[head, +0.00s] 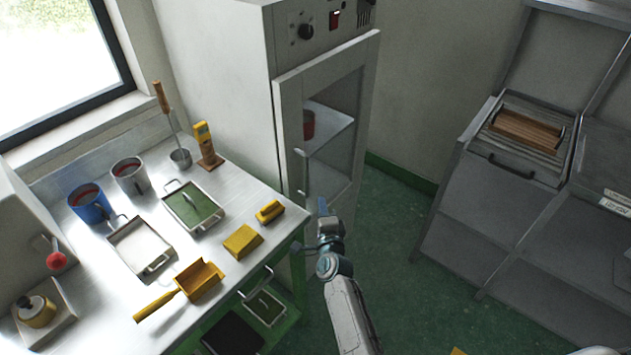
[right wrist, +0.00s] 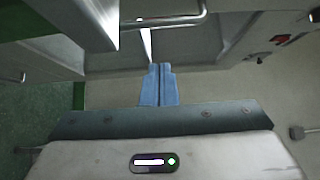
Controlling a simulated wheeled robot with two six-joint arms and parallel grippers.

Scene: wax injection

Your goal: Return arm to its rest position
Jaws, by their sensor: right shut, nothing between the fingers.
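My right gripper (head: 323,207) is in front of the grey cabinet, near the lower part of its glazed door (head: 330,130). Its blue fingers also show in the right wrist view (right wrist: 159,86), closed together with nothing between them. In that view the fingertips point toward the cabinet's metal handle (right wrist: 170,18); I cannot tell the exact gap. My right arm (head: 346,310) reaches up from the bottom of the head view. My left gripper is not in view.
Grey racks (head: 490,200) stand at right. Green floor (head: 400,240) between is clear.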

